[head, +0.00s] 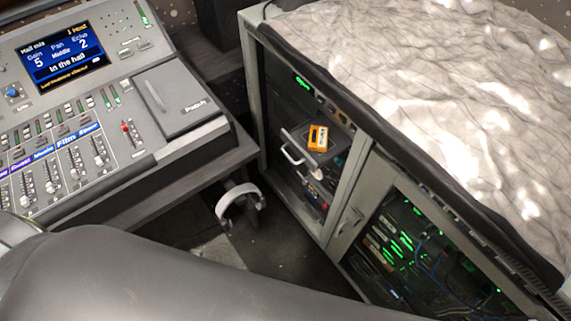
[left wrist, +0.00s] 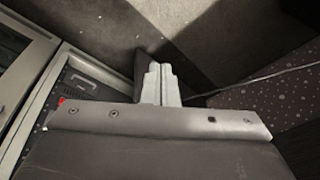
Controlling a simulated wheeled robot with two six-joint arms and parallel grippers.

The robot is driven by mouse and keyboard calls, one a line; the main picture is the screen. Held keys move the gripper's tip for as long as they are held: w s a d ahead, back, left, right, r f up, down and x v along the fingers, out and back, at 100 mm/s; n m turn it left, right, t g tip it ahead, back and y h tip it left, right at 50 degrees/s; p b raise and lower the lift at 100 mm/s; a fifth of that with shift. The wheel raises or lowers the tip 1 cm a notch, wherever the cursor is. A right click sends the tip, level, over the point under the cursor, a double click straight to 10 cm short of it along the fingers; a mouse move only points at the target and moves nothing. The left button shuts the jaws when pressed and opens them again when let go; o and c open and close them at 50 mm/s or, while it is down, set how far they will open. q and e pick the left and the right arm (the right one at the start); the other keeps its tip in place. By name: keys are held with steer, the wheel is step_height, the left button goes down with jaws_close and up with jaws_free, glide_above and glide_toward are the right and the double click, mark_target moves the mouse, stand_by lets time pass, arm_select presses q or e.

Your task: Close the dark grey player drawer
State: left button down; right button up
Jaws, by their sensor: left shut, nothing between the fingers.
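The dark grey player drawer (head: 318,150) stands pulled out of the left bay of the rack cabinet in the head view. Its light bar handle (head: 292,156) is on its front, and a yellow-orange cassette-like item (head: 318,138) lies on top. My left gripper (left wrist: 158,84) shows in the left wrist view with its pale fingers together and nothing between them.
The rack cabinet (head: 347,213) has a right bay with green lights and cables. A fader console (head: 150,142) is at left. White headphones (head: 240,199) hang below the desk edge, left of the drawer. A large dark shape fills the foreground.

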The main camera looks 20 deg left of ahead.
arm_select(q)
steer(key=w+a+r+m+t+y+b, duration=0.15)
steer(key=w+r+m+t, duration=0.5)
steer(key=r, duration=0.95)
steer(key=w+a+r+m+t+y+b, duration=0.1)
steer(key=w+a+r+m+t+y, duration=0.15)
steer(key=w+r+t, duration=0.85)
steer(key=w+d+f+m+g+h, duration=0.15)
steer(key=d+m+g+h, duration=0.25)
steer(key=d+m+h, duration=0.4)
steer(key=d+f+m+g+h, duration=0.2)
steer(key=d+m+g+h, duration=0.25)
steer(key=m+h, duration=0.35)
steer(key=w+d+f+m+y+p, duration=0.1)
steer(key=w+d+f, duration=0.2)
steer(key=w+d, duration=0.5)
steer(key=w, duration=0.2)
steer(key=shift+w+d+t, duration=0.2)
steer(key=shift+w+t, duration=0.2)
arm_select(e)
steer(key=shift+w+f, duration=0.1)
steer(key=shift+f, duration=0.65)
steer(key=shift+a, duration=0.1)
